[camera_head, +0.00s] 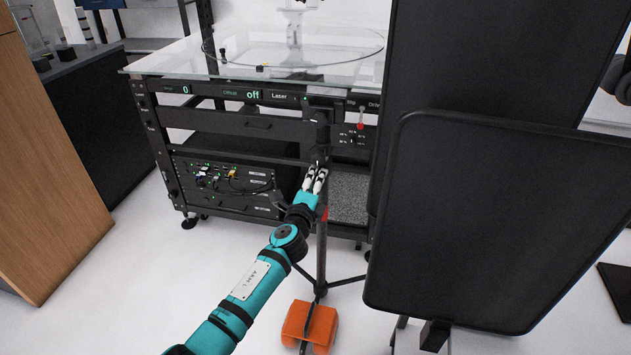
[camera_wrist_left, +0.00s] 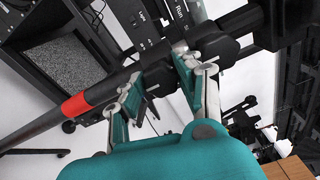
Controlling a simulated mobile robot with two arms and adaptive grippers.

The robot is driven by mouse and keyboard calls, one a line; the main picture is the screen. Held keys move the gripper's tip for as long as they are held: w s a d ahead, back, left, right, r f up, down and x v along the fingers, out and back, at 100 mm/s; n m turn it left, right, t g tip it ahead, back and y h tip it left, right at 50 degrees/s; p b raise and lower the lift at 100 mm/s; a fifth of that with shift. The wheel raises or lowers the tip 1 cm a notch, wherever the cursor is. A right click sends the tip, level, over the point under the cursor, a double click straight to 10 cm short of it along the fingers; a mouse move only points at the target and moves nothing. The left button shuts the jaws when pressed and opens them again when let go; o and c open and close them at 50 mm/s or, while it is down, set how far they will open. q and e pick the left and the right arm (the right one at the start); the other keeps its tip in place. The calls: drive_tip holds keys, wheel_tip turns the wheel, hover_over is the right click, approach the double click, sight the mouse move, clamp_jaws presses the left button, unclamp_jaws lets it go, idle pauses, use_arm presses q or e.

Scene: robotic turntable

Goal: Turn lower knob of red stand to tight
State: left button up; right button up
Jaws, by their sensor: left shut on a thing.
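The red stand is a thin black pole with a red band (camera_head: 323,214) on tripod legs in front of the turntable rack. In the left wrist view the pole runs diagonally, with its red band (camera_wrist_left: 75,105) left of the fingers. My left gripper (camera_head: 316,174) reaches up to the pole just above the band. In the left wrist view, its fingertips (camera_wrist_left: 161,70) are closed on a small black part at the pole's collar, which I take as the lower knob. The fingers mostly hide this knob, and its turn angle cannot be read. My right gripper is not in view.
The rack has a glass top (camera_head: 250,55) and panels behind the stand. An orange weight (camera_head: 310,325) lies at the stand's feet. Large black panels (camera_head: 500,215) stand close on the right. A wooden cabinet (camera_head: 45,170) is at left. White floor is free between.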

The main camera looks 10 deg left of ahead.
use_arm(q)
drive_tip(key=shift+f, duration=0.1)
idle(0.3)
drive_tip(key=o, duration=1.2)
drive_tip(key=shift+c, duration=0.2)
drive_tip(key=s, duration=0.8)
drive_tip(key=shift+a, duration=0.15)
drive_tip(key=shift+f, duration=0.1)
